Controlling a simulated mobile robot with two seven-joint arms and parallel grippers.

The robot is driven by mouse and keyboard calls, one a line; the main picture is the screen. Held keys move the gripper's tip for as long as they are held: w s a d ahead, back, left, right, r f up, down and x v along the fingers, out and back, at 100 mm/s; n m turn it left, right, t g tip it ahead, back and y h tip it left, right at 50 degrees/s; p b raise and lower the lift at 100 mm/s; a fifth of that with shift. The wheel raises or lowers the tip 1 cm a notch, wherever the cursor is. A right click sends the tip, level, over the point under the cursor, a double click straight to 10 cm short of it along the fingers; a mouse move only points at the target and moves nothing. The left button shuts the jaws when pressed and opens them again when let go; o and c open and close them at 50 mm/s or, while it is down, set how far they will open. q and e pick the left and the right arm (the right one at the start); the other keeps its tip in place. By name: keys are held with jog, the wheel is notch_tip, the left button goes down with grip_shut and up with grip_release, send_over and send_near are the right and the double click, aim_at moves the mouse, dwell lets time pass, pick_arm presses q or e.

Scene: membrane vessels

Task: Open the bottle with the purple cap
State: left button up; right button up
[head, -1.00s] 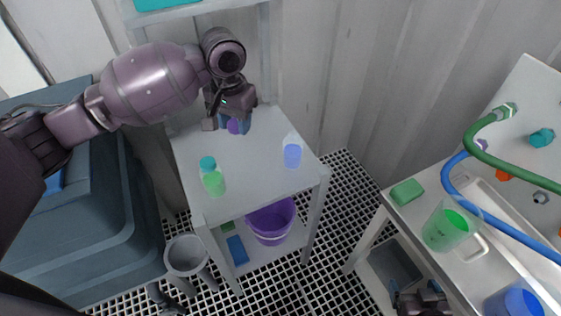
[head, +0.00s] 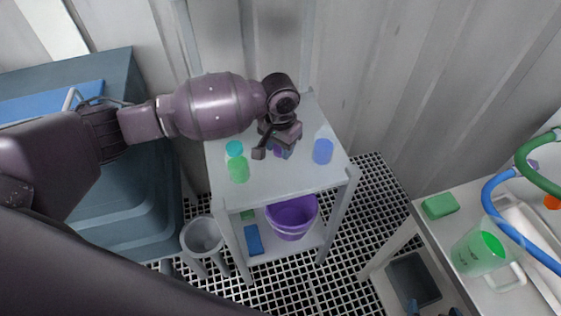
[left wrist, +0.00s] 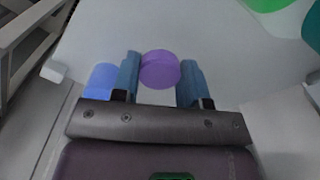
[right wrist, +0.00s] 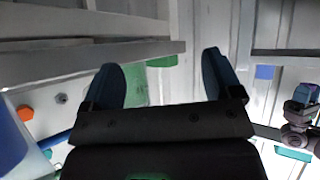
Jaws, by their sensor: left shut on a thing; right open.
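The bottle's purple cap (left wrist: 160,70) sits between my left fingertips in the left wrist view. A bit of purple (head: 277,151) shows under my left gripper (head: 280,148) in the head view, over the small grey table. My left gripper is shut on the purple-capped bottle. I cannot tell whether its fingers press the cap or the body, and most of the body is hidden. My right gripper (right wrist: 160,72) is open and empty, away from the bottle. Only its tips show at the bottom edge of the head view.
On the small table (head: 290,178) stand a teal item (head: 234,148), a green container (head: 239,170) and a blue container (head: 323,151). A purple bucket (head: 292,215) is on the shelf below. At right, a bench holds a green jug (head: 478,252), a green block (head: 440,205) and hoses.

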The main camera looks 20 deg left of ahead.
aim_at(280, 168)
pick_arm(q)
jog(key=shift+f+b, duration=0.65)
jog(key=shift+f, duration=2.55)
jog(key=shift+r, duration=0.1)
jog(key=o, duration=1)
